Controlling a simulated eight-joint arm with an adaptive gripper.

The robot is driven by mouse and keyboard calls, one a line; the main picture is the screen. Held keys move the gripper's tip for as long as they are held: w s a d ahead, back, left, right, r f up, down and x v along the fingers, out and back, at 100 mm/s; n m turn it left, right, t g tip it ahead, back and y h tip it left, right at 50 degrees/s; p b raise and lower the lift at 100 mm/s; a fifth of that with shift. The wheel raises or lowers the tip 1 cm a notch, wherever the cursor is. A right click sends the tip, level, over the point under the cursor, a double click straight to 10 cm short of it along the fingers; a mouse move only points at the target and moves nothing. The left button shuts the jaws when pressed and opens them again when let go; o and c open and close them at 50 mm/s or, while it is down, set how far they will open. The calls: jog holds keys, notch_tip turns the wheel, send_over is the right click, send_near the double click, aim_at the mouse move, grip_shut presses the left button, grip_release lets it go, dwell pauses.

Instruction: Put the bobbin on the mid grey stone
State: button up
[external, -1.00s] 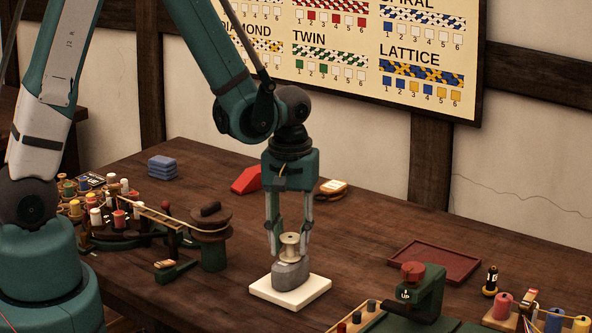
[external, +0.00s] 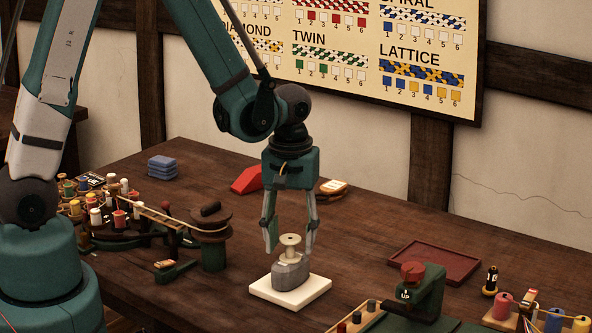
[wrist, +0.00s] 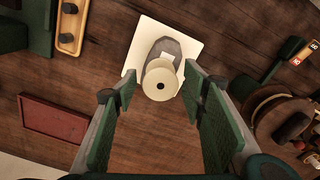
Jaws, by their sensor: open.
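The pale cream bobbin (external: 290,248) stands upright on top of the mid grey stone (external: 291,270). The stone rests on a white square slab (external: 318,286) on the table. In the wrist view the bobbin (wrist: 160,80) shows from above, its round flange and dark centre hole over the near end of the stone (wrist: 168,47). My gripper (external: 290,250) is open, with its fingers spread on either side of the bobbin and apart from it. In the wrist view both green finger pads of my gripper (wrist: 162,98) stand clear of the bobbin.
A dark red tray (external: 435,262) lies to the right. A green device with a red knob (external: 413,272) stands at the front right. A wooden spool rig (external: 211,225) and several thread spools are on the left. Blue blocks (external: 163,166) and a red block (external: 247,179) lie behind.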

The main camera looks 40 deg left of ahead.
aim_at(287, 241)
notch_tip(287, 241, up, 12)
jog(key=shift+f+p, duration=0.15)
jog(key=shift+p, duration=0.25)
dwell(0.5)
dwell(0.6)
jog(key=s+a+r+m+t, duration=0.2)
jog(key=s+a+r+t, duration=0.1)
jog(key=s+a+r, duration=0.3)
jog(key=s+a+r+m+t, duration=0.2)
jog(key=s+a+r+t, duration=0.2)
jog(key=a+r, duration=0.7)
jog(key=s+a, duration=0.2)
jog(key=a, duration=0.1)
jog(key=shift+s+a, duration=0.15)
jog(key=shift+a, duration=0.15)
